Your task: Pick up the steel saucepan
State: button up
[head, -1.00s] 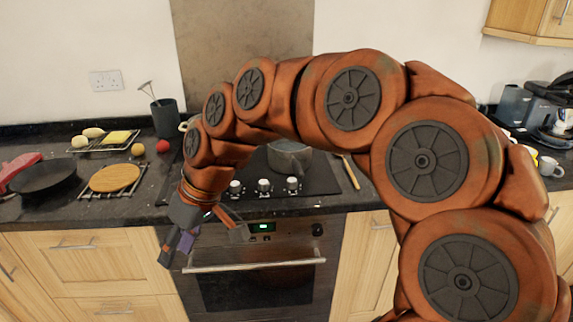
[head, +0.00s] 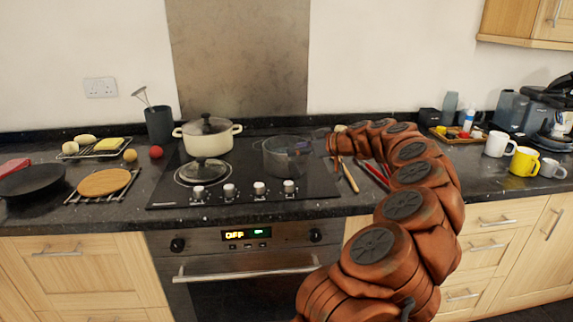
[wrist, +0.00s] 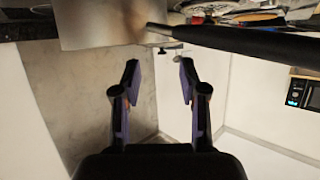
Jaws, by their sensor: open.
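The steel saucepan (head: 287,157) stands on the right part of the black hob in the head view. My arm's far end is just to its right, and the saucepan's handle cannot be made out there. In the wrist view, the saucepan's shiny side (wrist: 98,30) is at the upper left, and its long dark handle (wrist: 245,43) runs to the right edge. My gripper (wrist: 159,70) is open, with two purple-padded fingers and nothing between them. The handle lies above the fingertips in that picture, apart from them. My gripper is not clear in the head view.
A lidded cream pot (head: 207,140) stands left of the saucepan, with a loose glass lid (head: 203,171) in front of it. Utensils (head: 349,177) lie right of the hob. Mugs (head: 524,161) stand farther right. A black frying pan (head: 38,181) is at the far left.

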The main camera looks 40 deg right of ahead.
aim_at(272, 152)
jog(key=shift+a+p+x, duration=0.2)
jog(key=shift+p+x, duration=0.6)
jog(key=shift+x, duration=1.95)
jog(key=shift+a+p+x, duration=0.15)
jog(key=shift+p+x, duration=0.6)
jog(key=shift+x, duration=2.05)
jog(key=shift+r, duration=0.15)
jog(key=shift+c, duration=0.4)
grip_shut()
jog(key=shift+r, duration=0.1)
